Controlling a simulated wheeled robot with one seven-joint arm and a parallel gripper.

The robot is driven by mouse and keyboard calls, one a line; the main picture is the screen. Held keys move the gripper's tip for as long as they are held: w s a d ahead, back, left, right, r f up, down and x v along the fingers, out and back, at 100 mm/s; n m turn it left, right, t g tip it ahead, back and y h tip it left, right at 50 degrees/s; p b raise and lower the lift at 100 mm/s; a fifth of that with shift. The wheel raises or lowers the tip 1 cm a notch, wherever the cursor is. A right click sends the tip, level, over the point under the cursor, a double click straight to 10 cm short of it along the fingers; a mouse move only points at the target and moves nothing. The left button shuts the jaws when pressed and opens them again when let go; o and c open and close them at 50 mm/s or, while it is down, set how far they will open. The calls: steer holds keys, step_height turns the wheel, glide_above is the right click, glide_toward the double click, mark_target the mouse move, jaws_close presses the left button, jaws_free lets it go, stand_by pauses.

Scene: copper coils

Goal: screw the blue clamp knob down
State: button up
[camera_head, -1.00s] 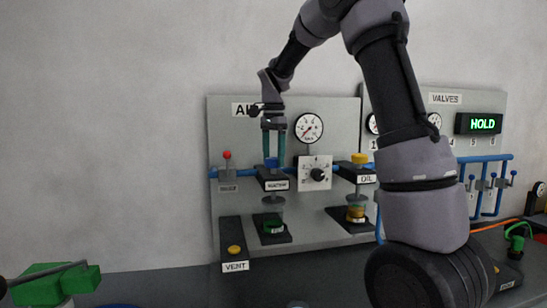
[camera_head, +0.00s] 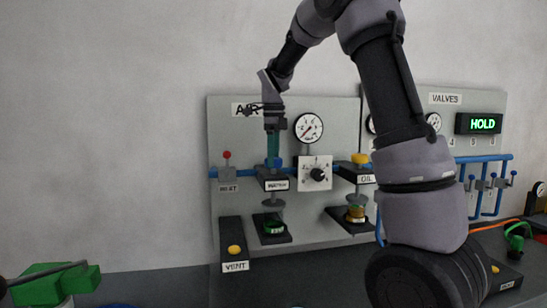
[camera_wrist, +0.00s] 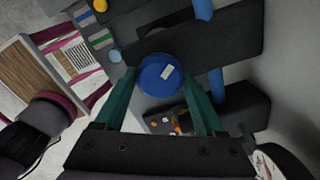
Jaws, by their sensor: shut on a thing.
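The blue clamp knob (camera_head: 274,163) sits on top of the dark bracket labelled WATER (camera_head: 276,184) on the grey panel. In the wrist view the knob (camera_wrist: 153,83) is a round blue cap with a small pale mark. My gripper (camera_head: 273,157) points straight down over it, and its teal fingers are shut on the knob from two sides. Below the bracket are a grey disc (camera_head: 272,203) and a lower dark holder with a green-rimmed item (camera_head: 274,227). The head view shows the fingers nearly edge-on, so one hides the other.
To the right stand a dial box (camera_head: 316,174), a gauge (camera_head: 309,127) and a matching OIL clamp with a yellow knob (camera_head: 360,158). A blue pipe and a red-tipped REST lever (camera_head: 227,167) are to the left. A yellow VENT button (camera_head: 234,250) is below.

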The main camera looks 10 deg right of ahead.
steer(key=m, duration=0.3)
steer(key=shift+r+m, duration=0.1)
steer(key=shift+m, duration=2.1)
steer(key=o, duration=1.3)
steer(key=shift+o, duration=0.2)
step_height(320, 180, up, 11)
steer(key=shift+d, duration=0.1)
